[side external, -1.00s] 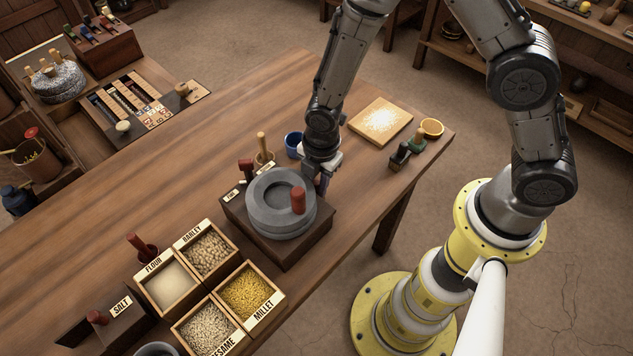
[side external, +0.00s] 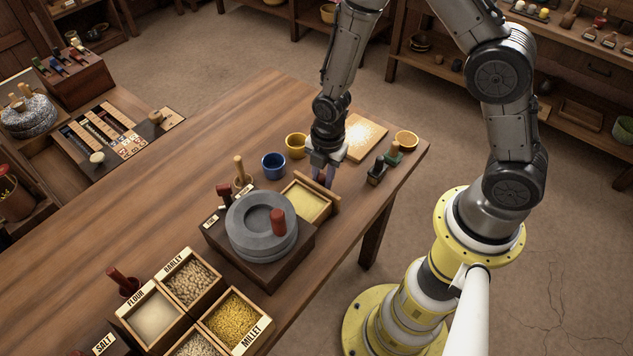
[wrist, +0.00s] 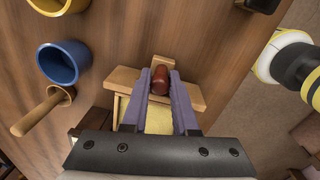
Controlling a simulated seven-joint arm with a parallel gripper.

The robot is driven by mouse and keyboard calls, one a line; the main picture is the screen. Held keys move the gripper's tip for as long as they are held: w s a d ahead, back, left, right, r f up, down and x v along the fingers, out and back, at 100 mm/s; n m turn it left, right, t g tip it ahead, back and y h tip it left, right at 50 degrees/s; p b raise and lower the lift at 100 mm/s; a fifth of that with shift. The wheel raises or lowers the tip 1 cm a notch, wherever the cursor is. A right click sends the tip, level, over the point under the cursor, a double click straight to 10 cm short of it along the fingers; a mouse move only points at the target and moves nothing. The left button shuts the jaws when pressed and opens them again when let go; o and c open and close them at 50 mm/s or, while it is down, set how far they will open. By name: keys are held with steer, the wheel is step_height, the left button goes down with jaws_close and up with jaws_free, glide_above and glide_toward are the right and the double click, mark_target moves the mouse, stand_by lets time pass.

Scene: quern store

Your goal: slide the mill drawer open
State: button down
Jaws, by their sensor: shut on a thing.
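The quern mill, a grey round stone (side external: 247,222) on a dark wooden box (side external: 268,268), stands on the table with a red handle on top. Its drawer (side external: 307,203) is pulled out of the box's far right side and shows pale yellow meal inside. My gripper (side external: 323,176) is at the drawer's front. In the wrist view, my gripper (wrist: 160,88) has its two purple fingers on either side of a dark red knob (wrist: 160,79) on the drawer front (wrist: 195,97). The fingers are shut on the knob. The mill shows only partly in the wrist view.
A blue cup (side external: 273,166) and a yellow cup (side external: 297,146) stand left of my gripper. A pale board (side external: 364,138), stamps (side external: 378,170) and a small bowl (side external: 406,141) lie beyond it. Grain boxes (side external: 193,281) stand near the front. The table is clear at left.

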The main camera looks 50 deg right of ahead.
steer(key=c, duration=0.7)
jaws_free()
steer(key=shift+r, duration=0.15)
steer(key=r, duration=0.9)
steer(key=s+r, duration=0.1)
steer(key=r, duration=0.3)
steer(key=shift+r, duration=0.3)
